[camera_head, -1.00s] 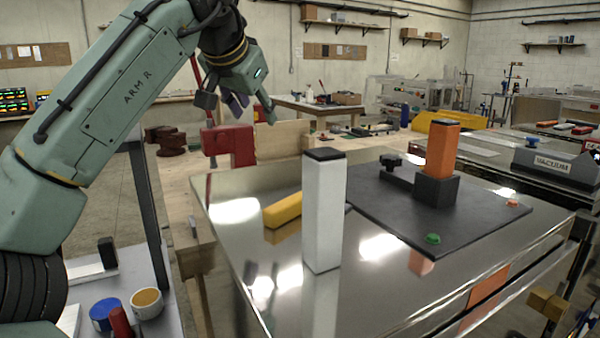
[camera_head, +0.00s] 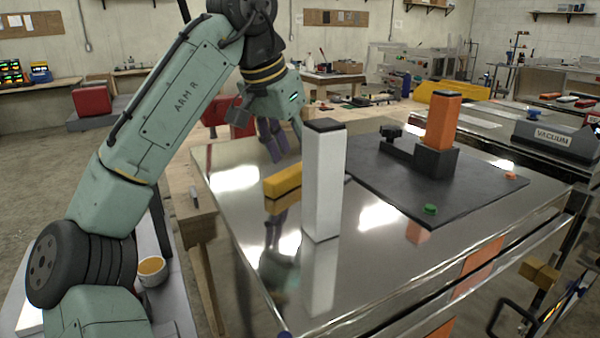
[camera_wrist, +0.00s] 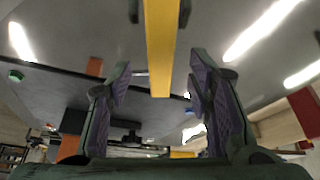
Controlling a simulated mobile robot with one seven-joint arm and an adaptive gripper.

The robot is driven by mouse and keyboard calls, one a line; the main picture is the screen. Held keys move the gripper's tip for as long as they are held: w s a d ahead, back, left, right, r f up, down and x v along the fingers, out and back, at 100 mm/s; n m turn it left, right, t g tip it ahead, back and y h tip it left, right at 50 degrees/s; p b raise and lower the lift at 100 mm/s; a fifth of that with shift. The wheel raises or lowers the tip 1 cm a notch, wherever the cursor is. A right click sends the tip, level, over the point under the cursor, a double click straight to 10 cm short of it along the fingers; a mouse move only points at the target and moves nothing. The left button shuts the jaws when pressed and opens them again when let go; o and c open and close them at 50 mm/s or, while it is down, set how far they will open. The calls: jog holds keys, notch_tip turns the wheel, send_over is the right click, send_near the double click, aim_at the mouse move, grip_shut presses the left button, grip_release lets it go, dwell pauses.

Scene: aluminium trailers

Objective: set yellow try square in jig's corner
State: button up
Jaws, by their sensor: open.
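A yellow bar (camera_head: 284,180), the visible part of the try square, lies on the shiny metal table top behind the white post. In the wrist view the yellow bar (camera_wrist: 160,45) runs down from the top edge and ends between my fingers. My gripper (camera_head: 284,138) is open and empty, pointing down above and just behind the bar. Its two purple-padded fingers show apart in the wrist view (camera_wrist: 160,78).
A tall white post (camera_head: 323,185) with a dark cap stands at the table's front, close to the yellow bar. A green button (camera_head: 430,209) and an orange one (camera_head: 510,175) sit on the plate.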

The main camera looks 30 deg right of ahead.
aim_at(296, 168)
jog(key=shift+x, duration=1.75)
jog(key=shift+a+f, duration=0.15)
jog(key=shift+a, duration=0.05)
jog(key=shift+c, duration=0.4)
grip_shut()
